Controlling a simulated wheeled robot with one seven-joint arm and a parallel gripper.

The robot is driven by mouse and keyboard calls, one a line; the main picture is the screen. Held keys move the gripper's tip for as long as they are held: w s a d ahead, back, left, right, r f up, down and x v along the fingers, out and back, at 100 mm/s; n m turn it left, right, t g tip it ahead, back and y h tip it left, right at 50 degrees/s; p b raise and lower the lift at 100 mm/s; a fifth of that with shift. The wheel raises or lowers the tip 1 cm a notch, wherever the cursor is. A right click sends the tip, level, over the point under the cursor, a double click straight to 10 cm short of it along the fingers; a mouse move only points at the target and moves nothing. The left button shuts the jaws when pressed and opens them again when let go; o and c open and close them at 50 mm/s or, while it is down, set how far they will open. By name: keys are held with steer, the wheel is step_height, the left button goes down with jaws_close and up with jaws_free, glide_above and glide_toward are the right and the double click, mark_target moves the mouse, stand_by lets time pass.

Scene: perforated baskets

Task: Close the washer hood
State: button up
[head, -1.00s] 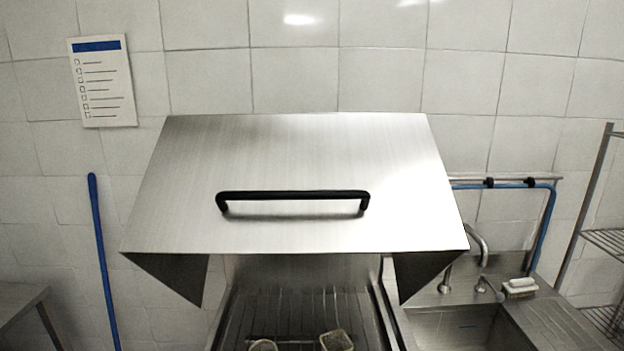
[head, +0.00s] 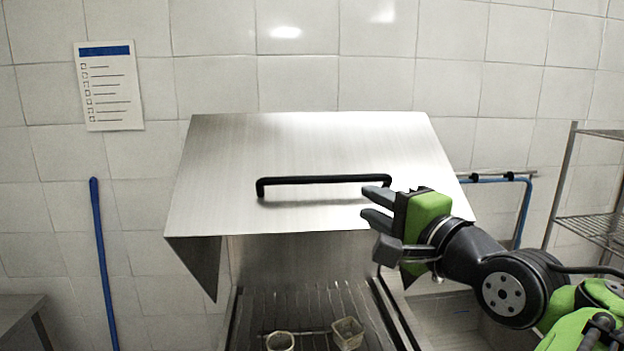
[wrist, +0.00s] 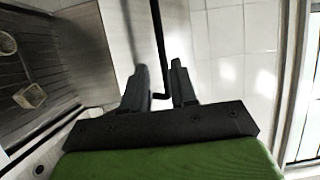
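The washer hood (head: 310,215) is a brushed steel cover, raised over the washer bed. A black bar handle (head: 325,180) runs across its front face. My gripper (head: 372,205) is open, at the handle's right end, with its fingers pointing left and one finger above the other. In the wrist view the handle (wrist: 158,40) lines up with the gap between my two open fingers (wrist: 160,85). I cannot tell whether the bar is actually between the fingertips or beyond them. No contact is visible.
Below the hood, a ribbed washer bed (head: 310,305) holds two small containers (head: 347,333). A wire shelf rack (head: 590,228) stands at the right. My arm partly hides the sink area. A blue pole (head: 100,250) leans on the tiled wall at left.

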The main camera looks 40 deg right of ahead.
mark_target(331, 181)
steer(key=p+x, duration=0.1)
steer(key=x, duration=1.2)
steer(key=shift+w+d, duration=0.15)
steer(key=shift+w, duration=0.2)
steer(key=shift+c, duration=0.3)
jaws_close()
